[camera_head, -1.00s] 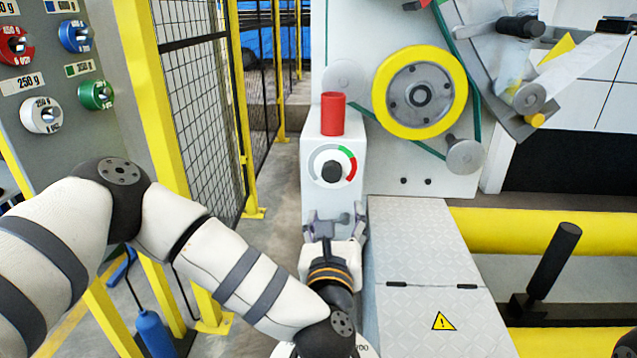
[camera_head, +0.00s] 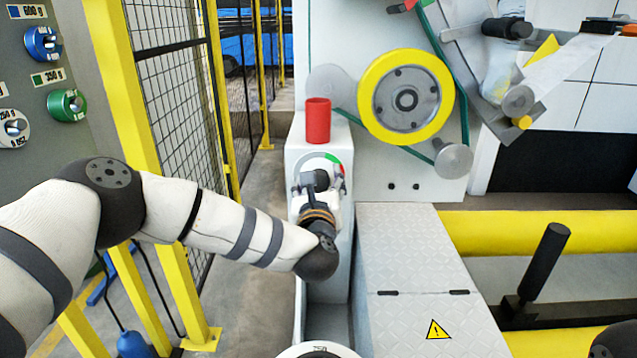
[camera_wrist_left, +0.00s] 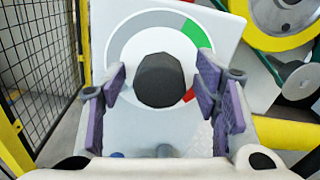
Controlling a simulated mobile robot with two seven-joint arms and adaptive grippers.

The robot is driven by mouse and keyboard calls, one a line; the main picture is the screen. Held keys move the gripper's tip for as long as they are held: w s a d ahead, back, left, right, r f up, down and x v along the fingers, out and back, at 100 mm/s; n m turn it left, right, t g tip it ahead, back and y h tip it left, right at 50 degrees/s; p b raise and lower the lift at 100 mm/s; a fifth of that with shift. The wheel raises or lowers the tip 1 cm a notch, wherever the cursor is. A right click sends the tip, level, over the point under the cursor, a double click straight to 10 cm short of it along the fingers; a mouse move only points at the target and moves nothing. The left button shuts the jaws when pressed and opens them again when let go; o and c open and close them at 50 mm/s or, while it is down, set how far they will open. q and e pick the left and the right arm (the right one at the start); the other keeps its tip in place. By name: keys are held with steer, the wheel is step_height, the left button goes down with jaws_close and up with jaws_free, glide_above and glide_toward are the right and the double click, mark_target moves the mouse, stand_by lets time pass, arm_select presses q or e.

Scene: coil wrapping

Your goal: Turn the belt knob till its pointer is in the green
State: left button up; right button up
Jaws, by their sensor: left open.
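The belt knob (camera_wrist_left: 160,80) is a dark round knob on a white dial (camera_wrist_left: 132,42) with a grey band, a green part at upper right and a red part at lower right. I cannot make out its pointer. In the head view the knob (camera_head: 322,179) sits on the front of a white box (camera_head: 343,215), partly hidden by my left gripper (camera_head: 320,184). In the wrist view my left gripper (camera_wrist_left: 162,82) is open, with one finger on each side of the knob and a gap on both sides. My right gripper is not in view.
A red cylinder (camera_head: 318,120) stands on top of the white box. A yellow-rimmed wheel (camera_head: 406,97) with a green belt is to the right. A grey plate cover (camera_head: 410,250) lies right of the box. A mesh fence (camera_head: 165,80) stands at left.

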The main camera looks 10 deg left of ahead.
arm_select(q)
steer(key=c, duration=1.1)
steer(key=shift+c, duration=0.2)
